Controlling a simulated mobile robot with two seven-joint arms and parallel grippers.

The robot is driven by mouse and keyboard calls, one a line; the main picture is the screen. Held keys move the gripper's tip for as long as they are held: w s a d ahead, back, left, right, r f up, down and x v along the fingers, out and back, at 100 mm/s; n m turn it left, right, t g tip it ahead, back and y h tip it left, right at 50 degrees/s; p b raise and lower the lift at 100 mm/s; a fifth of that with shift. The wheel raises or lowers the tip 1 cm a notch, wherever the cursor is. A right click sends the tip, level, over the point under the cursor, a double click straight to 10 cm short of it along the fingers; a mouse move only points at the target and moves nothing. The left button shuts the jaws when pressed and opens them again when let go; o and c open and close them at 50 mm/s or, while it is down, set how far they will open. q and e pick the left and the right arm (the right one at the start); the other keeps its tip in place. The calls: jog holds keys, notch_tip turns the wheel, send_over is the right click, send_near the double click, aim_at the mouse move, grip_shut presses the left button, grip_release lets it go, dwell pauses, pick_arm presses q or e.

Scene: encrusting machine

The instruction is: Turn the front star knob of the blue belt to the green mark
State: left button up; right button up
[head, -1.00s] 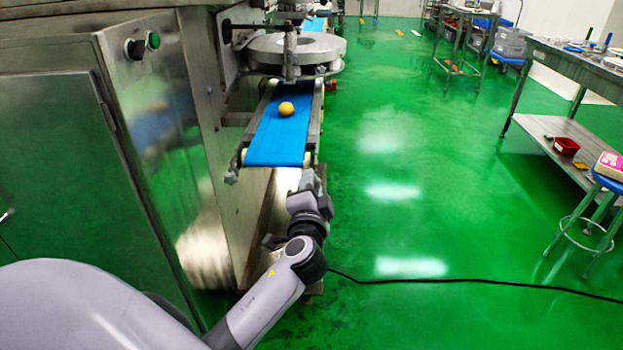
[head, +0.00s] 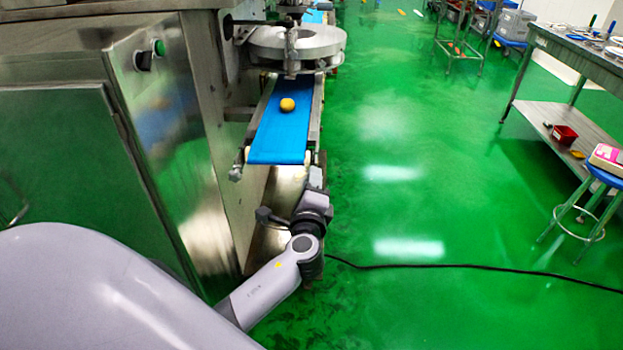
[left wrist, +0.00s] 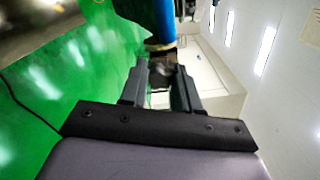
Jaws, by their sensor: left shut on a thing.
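The blue belt (head: 282,132) runs away from me out of the machine, with a round yellow-orange piece (head: 287,104) on it. My left gripper (head: 316,170) is at the right front corner of the belt, low beside its end. In the left wrist view the two fingers of my left gripper (left wrist: 162,70) are closed on a dark, blurred thing, the front star knob (left wrist: 163,60), just below the blue belt (left wrist: 157,22). The knob is hidden behind my gripper in the head view. I cannot make out the green mark. My right gripper is not in view.
The steel machine cabinet (head: 165,140) stands close on the left of my arm. A black cable (head: 450,266) lies on the green floor. A blue stool (head: 608,175) and a steel table (head: 565,50) stand at the right.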

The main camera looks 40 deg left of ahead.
pick_arm(q)
jog(key=shift+m, duration=0.4)
jog(key=o, duration=1.1)
jog(key=shift+c, duration=0.2)
jog(key=shift+s, duration=0.1)
jog(key=v, duration=0.7)
jog(key=shift+d, duration=0.1)
